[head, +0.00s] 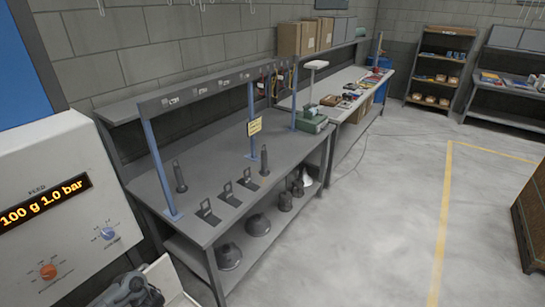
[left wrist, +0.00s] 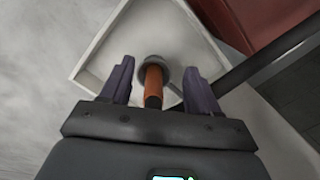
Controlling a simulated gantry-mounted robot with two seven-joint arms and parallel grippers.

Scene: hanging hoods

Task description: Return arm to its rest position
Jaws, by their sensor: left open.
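My left gripper (left wrist: 159,66) shows in the left wrist view with its two dark purple fingers spread apart. A tool with an orange handle (left wrist: 153,80) and a round grey head lies in the picture between the fingers, with a gap on each side. It lies in or over a pale shallow tray (left wrist: 91,67). In the head view a grey arm part (head: 130,290), which looks like mine, is at the bottom left edge beside the pale tray (head: 168,279). The fingers cannot be made out there. My right gripper is in neither view.
A grey workbench (head: 215,185) with blue posts stands right of the tray. Dark hoods (head: 229,257) sit on its lower shelf, and several slotted plates lie on top. A white panel (head: 60,200) reading "100 g 1.0 bar" is at left.

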